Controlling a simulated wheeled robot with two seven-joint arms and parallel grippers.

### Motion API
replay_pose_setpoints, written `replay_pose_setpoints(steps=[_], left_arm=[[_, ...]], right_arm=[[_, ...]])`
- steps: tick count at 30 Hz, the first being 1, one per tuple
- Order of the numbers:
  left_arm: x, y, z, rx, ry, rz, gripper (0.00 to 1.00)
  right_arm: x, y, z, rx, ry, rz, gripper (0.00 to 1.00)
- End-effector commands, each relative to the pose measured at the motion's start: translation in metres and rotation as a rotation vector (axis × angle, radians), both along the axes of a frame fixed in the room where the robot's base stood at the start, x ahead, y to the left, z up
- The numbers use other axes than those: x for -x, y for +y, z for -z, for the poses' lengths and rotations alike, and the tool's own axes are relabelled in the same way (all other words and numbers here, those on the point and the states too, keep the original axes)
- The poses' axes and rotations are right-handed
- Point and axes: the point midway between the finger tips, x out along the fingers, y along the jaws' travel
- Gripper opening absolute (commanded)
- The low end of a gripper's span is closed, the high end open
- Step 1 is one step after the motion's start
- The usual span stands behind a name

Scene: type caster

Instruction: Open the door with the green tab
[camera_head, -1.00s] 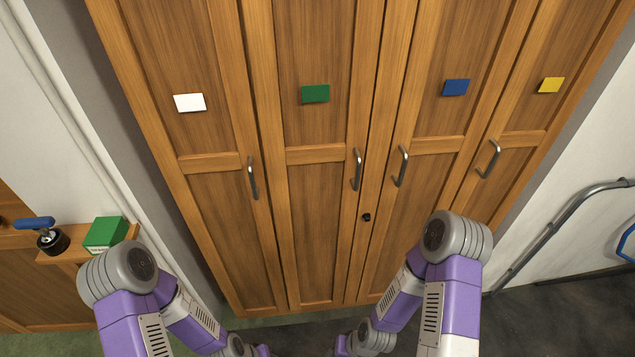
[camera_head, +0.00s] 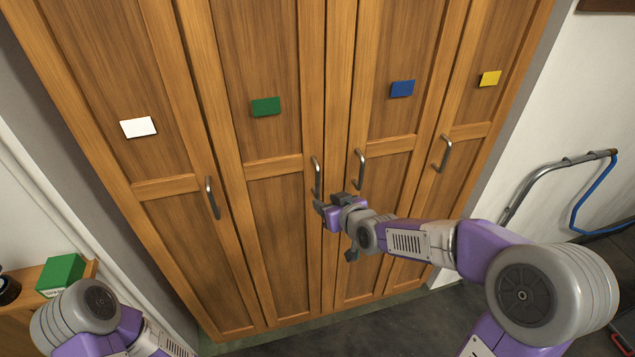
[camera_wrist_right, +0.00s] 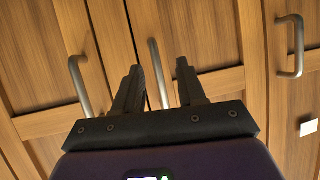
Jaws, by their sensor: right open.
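The green tab (camera_head: 265,107) is on the upper panel of a shut wooden door (camera_head: 273,200), second from the left. That door's metal bar handle (camera_head: 316,178) is at its right edge. My right gripper (camera_head: 325,206) is open and empty, by the handle's lower end in the head view. In the right wrist view, the open fingers (camera_wrist_right: 157,76) point at the same handle (camera_wrist_right: 159,72), which shows between the fingertips; I cannot tell how far it is in depth. My left gripper is out of view.
Doors with white (camera_head: 138,127), blue (camera_head: 402,89) and yellow (camera_head: 490,79) tabs are shut. The blue door's handle (camera_head: 360,170) is close to the right of the gripper. A green box (camera_head: 61,275) is on a shelf at left; a metal rail (camera_head: 540,180) is at right.

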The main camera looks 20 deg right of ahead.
Motion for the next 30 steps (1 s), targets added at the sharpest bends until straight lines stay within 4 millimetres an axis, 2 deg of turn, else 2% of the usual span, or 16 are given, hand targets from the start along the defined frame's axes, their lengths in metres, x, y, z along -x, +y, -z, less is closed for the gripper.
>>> replay_pose_setpoints(steps=[1, 3, 6, 21, 30], left_arm=[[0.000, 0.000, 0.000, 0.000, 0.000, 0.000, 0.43], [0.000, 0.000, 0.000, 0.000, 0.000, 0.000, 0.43], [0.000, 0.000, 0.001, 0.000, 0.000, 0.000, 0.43], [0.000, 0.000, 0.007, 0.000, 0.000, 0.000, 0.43], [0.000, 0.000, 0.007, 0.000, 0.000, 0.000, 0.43]], right_arm=[[-0.001, -0.003, -0.019, 0.011, -0.041, 0.000, 0.40], [-0.002, -0.005, -0.032, 0.022, -0.071, -0.001, 0.40], [-0.005, -0.006, -0.038, 0.027, -0.087, -0.002, 0.40], [-0.063, 0.006, -0.012, 0.026, -0.084, -0.001, 0.40], [-0.070, 0.007, -0.010, 0.025, -0.084, 0.000, 0.40]])
